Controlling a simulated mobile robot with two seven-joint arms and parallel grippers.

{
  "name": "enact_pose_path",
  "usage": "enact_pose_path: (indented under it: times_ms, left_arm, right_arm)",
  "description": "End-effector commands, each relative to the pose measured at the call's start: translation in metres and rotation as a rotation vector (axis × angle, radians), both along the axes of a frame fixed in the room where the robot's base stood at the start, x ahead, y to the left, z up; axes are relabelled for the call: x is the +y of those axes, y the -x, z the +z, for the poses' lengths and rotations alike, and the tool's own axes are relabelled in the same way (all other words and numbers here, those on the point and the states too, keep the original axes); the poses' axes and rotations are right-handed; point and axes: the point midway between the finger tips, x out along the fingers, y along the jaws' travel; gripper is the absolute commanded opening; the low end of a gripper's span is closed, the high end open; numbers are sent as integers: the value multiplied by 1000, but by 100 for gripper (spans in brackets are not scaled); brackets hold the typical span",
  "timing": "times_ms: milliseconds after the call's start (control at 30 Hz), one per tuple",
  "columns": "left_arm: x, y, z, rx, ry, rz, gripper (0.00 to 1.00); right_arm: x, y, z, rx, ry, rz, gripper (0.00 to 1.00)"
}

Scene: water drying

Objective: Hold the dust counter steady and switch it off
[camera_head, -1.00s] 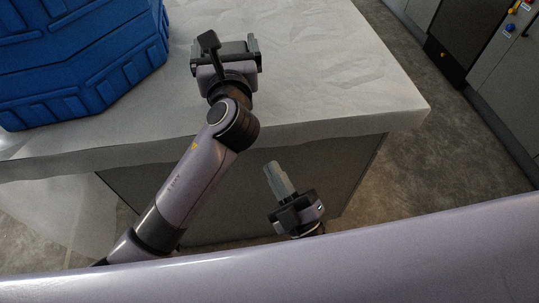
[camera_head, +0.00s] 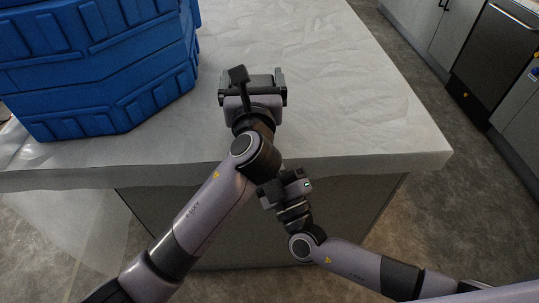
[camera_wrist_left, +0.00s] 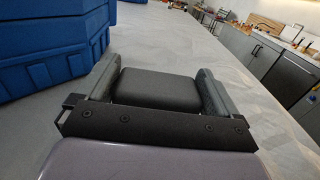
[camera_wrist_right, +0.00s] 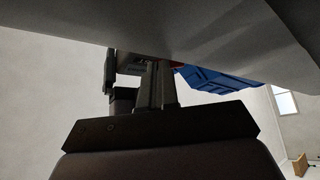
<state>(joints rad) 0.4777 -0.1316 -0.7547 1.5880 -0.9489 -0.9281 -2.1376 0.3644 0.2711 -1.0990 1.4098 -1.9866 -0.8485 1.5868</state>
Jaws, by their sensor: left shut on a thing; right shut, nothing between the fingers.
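The dust counter is a small dark grey box (camera_wrist_left: 158,90) with a smooth rounded top. In the left wrist view it sits between the two fingers of my left gripper (camera_wrist_left: 160,88), which is shut on it. In the head view my left gripper (camera_head: 253,82) is over the white tabletop near its front edge, and the counter is mostly hidden by the gripper. The counter's switch cannot be made out.
A large blue crate stack (camera_head: 95,70) stands on the white tabletop (camera_head: 350,70) to the left. The tabletop right of my left gripper is clear. Grey cabinets (camera_head: 420,30) stand across the floor at the right.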

Motion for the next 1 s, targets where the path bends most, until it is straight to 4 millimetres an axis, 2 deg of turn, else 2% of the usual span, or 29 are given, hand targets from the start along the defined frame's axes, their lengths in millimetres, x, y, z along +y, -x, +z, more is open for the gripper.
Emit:
enact_pose_path:
  times_ms: [1000]
  left_arm:
    - [0, 0, -1, 3, -1, 1, 55]
  right_arm:
    - [0, 0, 6, 0, 149, -2, 0]
